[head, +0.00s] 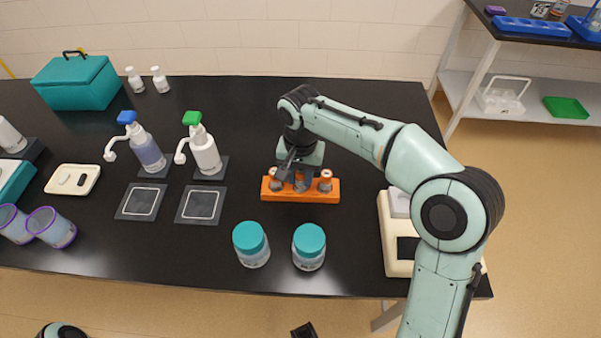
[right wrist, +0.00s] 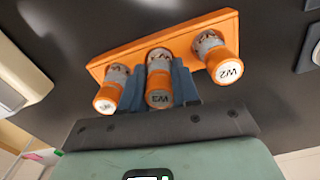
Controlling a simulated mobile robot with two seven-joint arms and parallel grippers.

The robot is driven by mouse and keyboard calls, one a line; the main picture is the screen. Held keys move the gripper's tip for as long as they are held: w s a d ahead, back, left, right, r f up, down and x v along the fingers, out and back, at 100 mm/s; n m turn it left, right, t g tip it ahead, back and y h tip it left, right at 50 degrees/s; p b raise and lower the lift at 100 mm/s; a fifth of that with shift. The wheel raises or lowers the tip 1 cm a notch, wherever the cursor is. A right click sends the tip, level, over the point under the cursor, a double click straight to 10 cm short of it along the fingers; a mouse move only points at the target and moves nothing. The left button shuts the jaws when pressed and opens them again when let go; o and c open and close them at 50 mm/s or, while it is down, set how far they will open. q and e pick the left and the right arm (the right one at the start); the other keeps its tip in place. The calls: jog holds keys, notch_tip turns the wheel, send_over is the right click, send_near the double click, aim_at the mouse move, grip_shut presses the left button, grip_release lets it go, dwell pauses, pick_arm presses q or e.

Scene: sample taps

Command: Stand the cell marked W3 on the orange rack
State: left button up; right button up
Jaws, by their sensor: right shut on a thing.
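The orange rack (head: 312,196) lies on the black bench, with three cells with orange caps in a row on it. In the right wrist view the middle cell, marked W3 (right wrist: 159,96), is between the blue-grey fingers of my right gripper (right wrist: 172,85), which is shut on it. It is upright at the rack's middle place; its lower end is partly hidden, so I cannot tell whether it is fully seated. The cell marked W2 (right wrist: 222,62) stands on one side. Another cell (right wrist: 108,95) stands on the other, its mark unreadable.
Two teal-lidded jars (head: 251,244) (head: 309,246) stand in front of the rack. Two pump bottles (head: 148,152) (head: 205,150) and two dark square mats (head: 141,202) (head: 199,206) are to the left. A cream device (head: 391,240) stands to the right. The bench behind the rack is clear.

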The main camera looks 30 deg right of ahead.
jog(key=shift+f, duration=0.3)
pick_arm(q)
jog(key=shift+f, duration=0.15)
pick_arm(e)
jog(key=o, duration=1.6)
jog(key=shift+c, duration=0.2)
jog(key=shift+r+p, duration=2.95)
jog(key=shift+r, duration=0.6)
pick_arm(q)
notch_tip(320, 180, up, 6)
jog(key=w, duration=0.2)
jog(key=shift+s, duration=0.2)
pick_arm(e)
jog(key=shift+f, duration=0.1)
